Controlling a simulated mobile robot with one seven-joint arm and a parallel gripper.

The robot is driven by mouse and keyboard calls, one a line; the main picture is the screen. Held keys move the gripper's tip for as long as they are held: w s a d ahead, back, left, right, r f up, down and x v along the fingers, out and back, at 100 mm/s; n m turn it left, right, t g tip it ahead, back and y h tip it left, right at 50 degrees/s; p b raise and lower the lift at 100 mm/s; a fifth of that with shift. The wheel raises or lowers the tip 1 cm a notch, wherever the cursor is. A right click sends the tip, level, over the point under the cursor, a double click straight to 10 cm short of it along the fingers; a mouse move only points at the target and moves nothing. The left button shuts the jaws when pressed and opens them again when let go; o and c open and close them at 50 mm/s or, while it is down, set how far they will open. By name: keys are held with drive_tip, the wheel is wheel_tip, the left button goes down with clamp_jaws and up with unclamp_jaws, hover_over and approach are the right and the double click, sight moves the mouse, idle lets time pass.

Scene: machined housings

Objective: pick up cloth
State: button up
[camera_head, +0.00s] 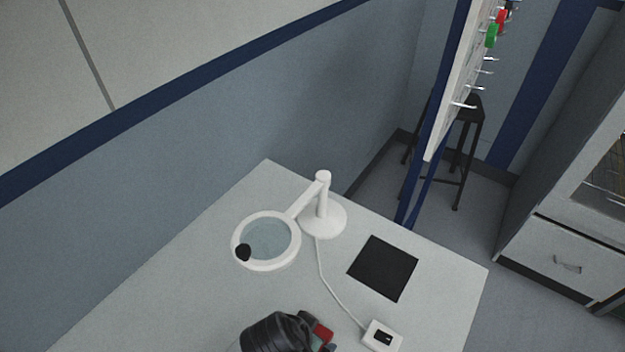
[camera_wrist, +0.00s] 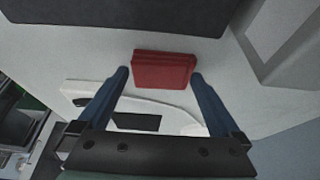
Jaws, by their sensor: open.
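A small red folded cloth (camera_wrist: 163,72) lies on the pale table in the wrist view. In the head view a red patch of it (camera_head: 322,331) shows beside my dark wrist, which hides the rest. My gripper (camera_wrist: 160,74) is open, with one blue finger at each side of the cloth in the wrist picture. Small gaps show between the fingertips and the cloth's sides. I cannot tell how high the fingertips are above the table.
A white box with a dark window (camera_head: 382,336) stands right of my wrist, with a cable to the white magnifier lamp (camera_head: 323,220). A black mat (camera_head: 384,267) lies behind it. The table (camera_head: 180,290) is bare at left.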

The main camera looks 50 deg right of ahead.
drive_tip(key=shift+d+f, duration=0.1)
drive_tip(key=shift+f, duration=0.1)
drive_tip(key=c, duration=1.1)
wheel_tip(320, 180, up, 10)
drive_tip(key=shift+r, duration=0.1)
